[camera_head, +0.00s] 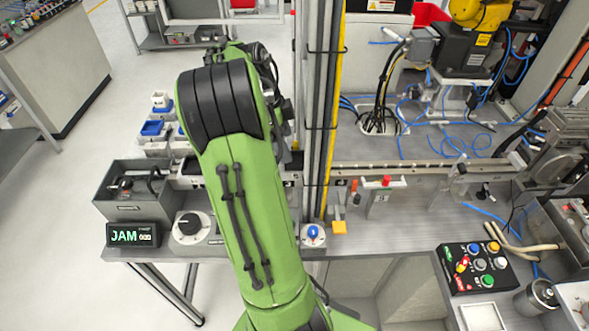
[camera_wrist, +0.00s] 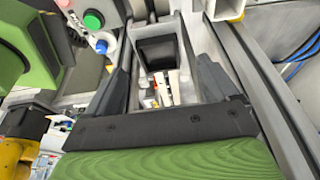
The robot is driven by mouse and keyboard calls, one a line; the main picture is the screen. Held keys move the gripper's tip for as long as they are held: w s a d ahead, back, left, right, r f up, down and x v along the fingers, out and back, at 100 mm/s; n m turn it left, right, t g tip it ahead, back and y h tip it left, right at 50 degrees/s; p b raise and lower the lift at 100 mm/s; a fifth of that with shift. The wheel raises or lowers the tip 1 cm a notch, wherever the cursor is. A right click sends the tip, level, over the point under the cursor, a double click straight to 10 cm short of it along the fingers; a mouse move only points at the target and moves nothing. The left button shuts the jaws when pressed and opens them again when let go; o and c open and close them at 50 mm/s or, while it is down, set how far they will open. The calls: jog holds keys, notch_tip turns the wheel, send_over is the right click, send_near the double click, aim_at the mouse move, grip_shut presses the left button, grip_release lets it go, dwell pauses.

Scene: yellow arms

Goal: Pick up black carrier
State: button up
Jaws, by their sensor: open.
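A black, squarish block that looks like the black carrier (camera_wrist: 160,52) shows in the wrist view, sitting in a light grey channel beyond my fingertips. My gripper (camera_wrist: 164,78) is open, with one dark finger on each side of the picture and nothing held between them. The carrier lies between the lines of the two fingers; whether they reach alongside it I cannot tell. In the head view my green arm hides my gripper and the carrier.
A JAM display (camera_head: 133,235), a grey bin (camera_head: 140,192) and a black dial (camera_head: 190,226) stand on the bench left of my arm. A button box (camera_head: 476,266) is at right. Vertical posts (camera_head: 325,110) rise close beside my arm. A yellow robot arm (camera_head: 480,14) stands behind.

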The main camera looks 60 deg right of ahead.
aim_at(295, 163)
jog(key=x, duration=0.3)
jog(key=b+x, duration=0.1)
jog(key=x, duration=0.3)
jog(key=shift+s, duration=0.25)
jog(key=c, duration=1)
jog(key=shift+r, duration=0.1)
jog(key=shift+c, duration=0.2)
